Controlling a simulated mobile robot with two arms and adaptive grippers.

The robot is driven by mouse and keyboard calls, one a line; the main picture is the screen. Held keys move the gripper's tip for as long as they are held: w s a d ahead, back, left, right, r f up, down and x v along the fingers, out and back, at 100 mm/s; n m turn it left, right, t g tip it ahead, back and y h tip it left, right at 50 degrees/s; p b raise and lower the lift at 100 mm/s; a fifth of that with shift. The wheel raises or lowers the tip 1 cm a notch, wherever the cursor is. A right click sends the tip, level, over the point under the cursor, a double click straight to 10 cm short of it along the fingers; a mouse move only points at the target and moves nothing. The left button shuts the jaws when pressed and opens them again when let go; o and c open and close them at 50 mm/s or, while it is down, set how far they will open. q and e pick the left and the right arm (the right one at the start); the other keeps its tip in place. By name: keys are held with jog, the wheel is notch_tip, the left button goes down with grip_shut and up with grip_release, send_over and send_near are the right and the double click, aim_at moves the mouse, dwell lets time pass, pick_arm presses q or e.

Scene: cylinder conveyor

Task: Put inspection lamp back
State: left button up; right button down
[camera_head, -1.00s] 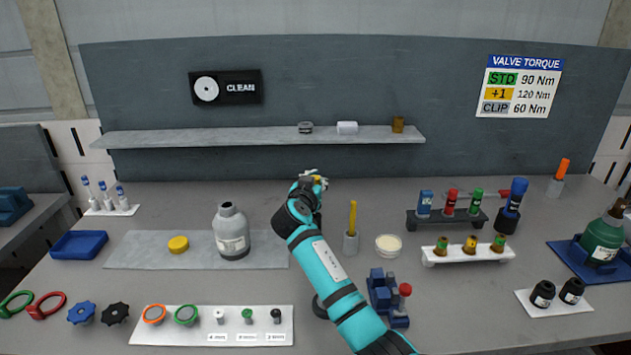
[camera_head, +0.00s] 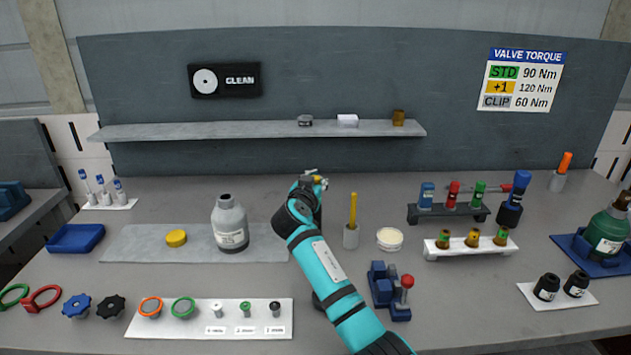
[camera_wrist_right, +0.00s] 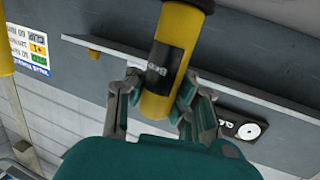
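The inspection lamp, which I take to be the yellow cylinder with a dark collar and black label (camera_wrist_right: 165,62), stands between the fingers of my right gripper (camera_wrist_right: 160,95) in the right wrist view. The fingers close in on both sides of it. In the head view my right gripper (camera_head: 315,181) is over the back middle of the bench, below the shelf, and only a small yellow bit of the lamp shows there. The lamp's lower end is hidden by the gripper body. My left gripper is not in view.
A grey cup with a yellow stick (camera_head: 352,233) stands just right of my right arm. A grey bottle (camera_head: 230,225) stands on a mat to the left. The shelf (camera_head: 240,131) runs behind. A blue fixture with a red knob (camera_head: 382,287) is right of my forearm.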

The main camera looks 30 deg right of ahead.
jog(key=shift+f+b, duration=0.3)
jog(key=shift+f, duration=0.05)
jog(key=c, duration=1.8)
grip_release()
jog(key=shift+r, duration=0.1)
jog(key=shift+c, duration=0.2)
jog(key=o, duration=0.6)
jog(key=shift+c, duration=0.2)
notch_tip(320, 180, up, 6)
jog(key=p, duration=0.3)
